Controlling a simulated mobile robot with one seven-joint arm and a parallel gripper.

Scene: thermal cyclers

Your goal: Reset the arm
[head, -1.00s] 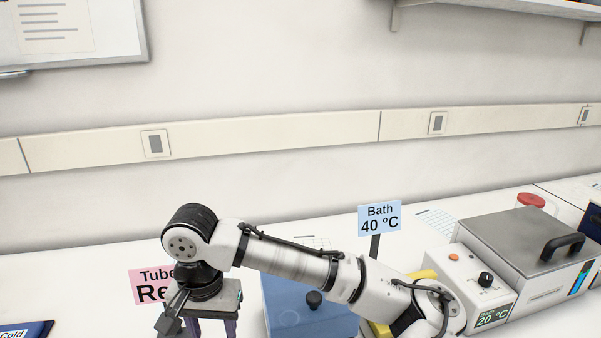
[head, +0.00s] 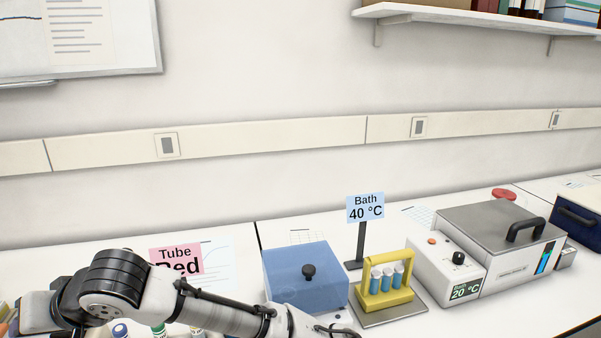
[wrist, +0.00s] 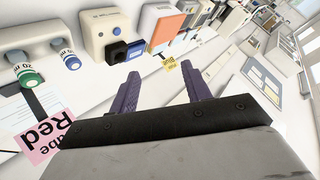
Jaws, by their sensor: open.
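My gripper (wrist: 158,92) shows in the wrist view with its two purple fingers spread apart and nothing between them. It points out over the bench, with blurred bench items beyond the fingertips. In the head view my arm reaches across the lower left, bent at a black joint. The gripper's fingers are not visible there; only part of the wrist shows at the left edge.
A pink "Tube Red" sign (head: 176,262) stands behind my arm, with capped tubes (head: 158,330) partly hidden below. A blue lidded box (head: 305,277), a yellow rack (head: 387,298) of blue tubes, a "Bath 40 °C" sign (head: 365,208) and a 20 °C bath (head: 500,250) stand rightward.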

